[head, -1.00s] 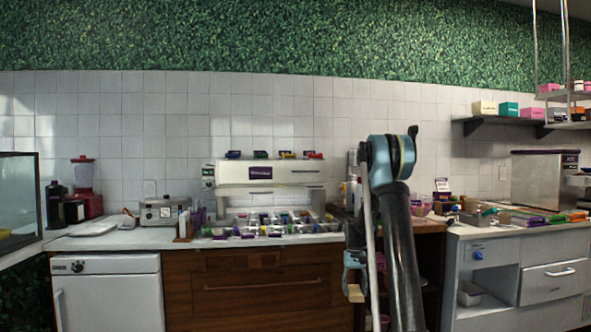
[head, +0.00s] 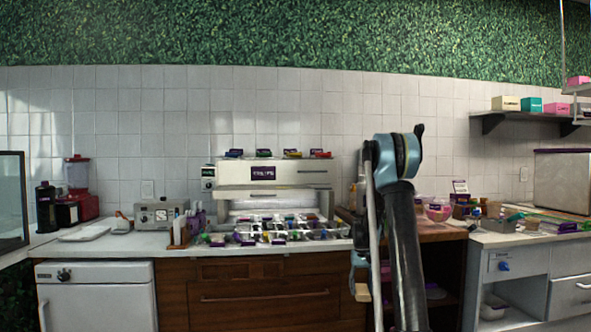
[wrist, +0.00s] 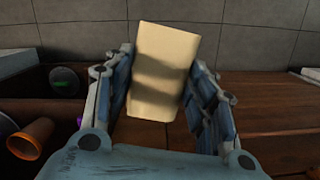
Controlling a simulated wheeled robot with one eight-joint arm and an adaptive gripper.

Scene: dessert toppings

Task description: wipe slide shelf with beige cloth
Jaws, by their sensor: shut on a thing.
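The beige cloth (wrist: 163,72) looks like a stiff upright block in the wrist view. It stands between the fingers of my gripper (wrist: 160,90), which are shut on it. In the head view the cloth (head: 362,292) shows as a small pale patch at the lower end of my gripper (head: 359,275), in front of the wooden cabinets. I cannot tell for certain which surface is the slide shelf. An open-fronted wooden unit (head: 440,268) stands behind and right of my arm, partly hidden by it.
A white topping station (head: 275,175) with several filled containers stands on the counter left of my arm. A blender (head: 80,188) and a toaster-like appliance (head: 160,214) are farther left. In the wrist view an orange cup (wrist: 30,138) lies at lower left, beside brown wooden surfaces.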

